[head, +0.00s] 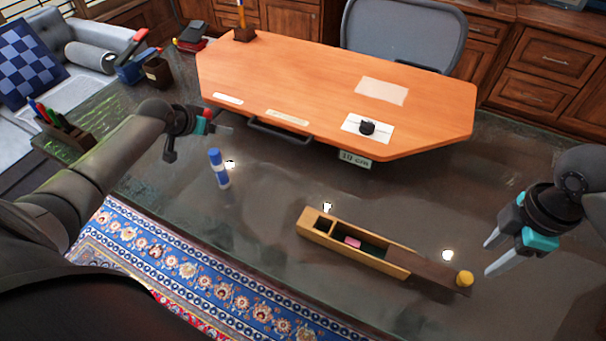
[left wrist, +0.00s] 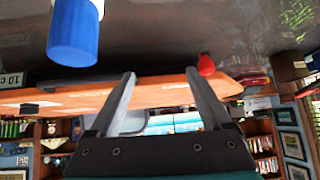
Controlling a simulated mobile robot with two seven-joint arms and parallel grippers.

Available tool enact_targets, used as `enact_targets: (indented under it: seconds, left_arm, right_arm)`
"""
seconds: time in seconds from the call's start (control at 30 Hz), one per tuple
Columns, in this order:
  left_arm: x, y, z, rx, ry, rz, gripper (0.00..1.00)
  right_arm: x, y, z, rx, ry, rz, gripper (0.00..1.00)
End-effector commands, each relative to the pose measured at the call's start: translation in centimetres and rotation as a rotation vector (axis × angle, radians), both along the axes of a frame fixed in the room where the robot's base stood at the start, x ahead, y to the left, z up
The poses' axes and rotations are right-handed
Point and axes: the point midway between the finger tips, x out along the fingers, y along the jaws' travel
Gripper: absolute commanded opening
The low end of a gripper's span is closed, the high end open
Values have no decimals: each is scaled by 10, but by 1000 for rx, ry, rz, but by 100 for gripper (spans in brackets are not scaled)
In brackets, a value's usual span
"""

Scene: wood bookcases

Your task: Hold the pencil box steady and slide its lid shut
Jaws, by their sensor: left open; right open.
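The pencil box (head: 350,249) is a long, narrow wooden box on the dark table, lying slantwise in the lower middle of the head view. Its left part is open and shows a pink item (head: 352,242) inside. The dark brown lid (head: 436,274) is at the right end, with a yellow knob (head: 464,279). My right gripper (head: 487,257) is open and empty, just right of the knob and apart from it. My left gripper (head: 195,147) is open and empty, up and left of the box. Its fingers show in the left wrist view (left wrist: 122,100).
A blue and white glue stick or marker (head: 219,168) stands between my left gripper and the box; its blue end shows in the left wrist view (left wrist: 75,35). An orange wooden board (head: 300,85) lies behind. A pen holder (head: 60,130) is at left. Table around the box is clear.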

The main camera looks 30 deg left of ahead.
Motion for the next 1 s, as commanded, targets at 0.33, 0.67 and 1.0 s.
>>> enact_targets:
  seconds: [0.33,0.67,1.0]
  left_arm:
    - [21,-190,21,-277,273,-134,82]
    - [-34,-295,48,-236,602,-154,82]
    - [-79,-313,62,-89,758,-94,82]
  right_arm:
    - [0,0,0,0,0,0,50]
    - [0,0,0,0,0,0,50]
    - [0,0,0,0,0,0,50]
